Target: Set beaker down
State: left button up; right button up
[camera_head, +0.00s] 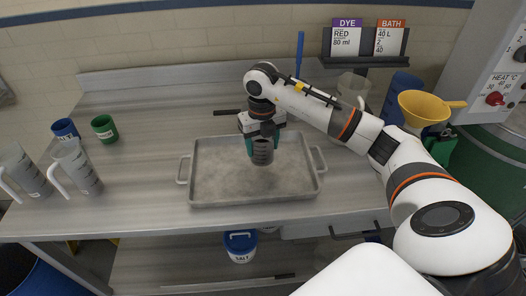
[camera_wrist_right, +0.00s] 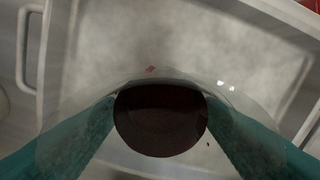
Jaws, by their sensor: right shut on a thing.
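My right gripper (camera_head: 262,138) is over the grey metal tray (camera_head: 210,190) on the bench. It is shut on the beaker (camera_head: 263,157), a small clear vessel that looks dark in the head view. The beaker is upright over the tray's middle; I cannot tell whether its base touches the tray. In the right wrist view the teal fingers (camera_wrist_right: 160,130) grip the beaker's sides from both sides. Its clear rim (camera_wrist_right: 235,95) and a dark red round liquid surface (camera_wrist_right: 160,118) show there. My left gripper is not in view.
A yellow funnel (camera_head: 423,107), clear jug (camera_head: 353,88) and DYE and BATH cards (camera_head: 347,38) are at the right and back. The bench left of the tray is partly clear.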

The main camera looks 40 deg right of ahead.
aim_at(262, 154)
notch_tip(262, 154, down, 4)
jog(key=shift+r+p, duration=0.15)
jog(key=shift+p, duration=0.3)
jog(key=shift+f, duration=0.2)
jog(key=o, duration=1.1)
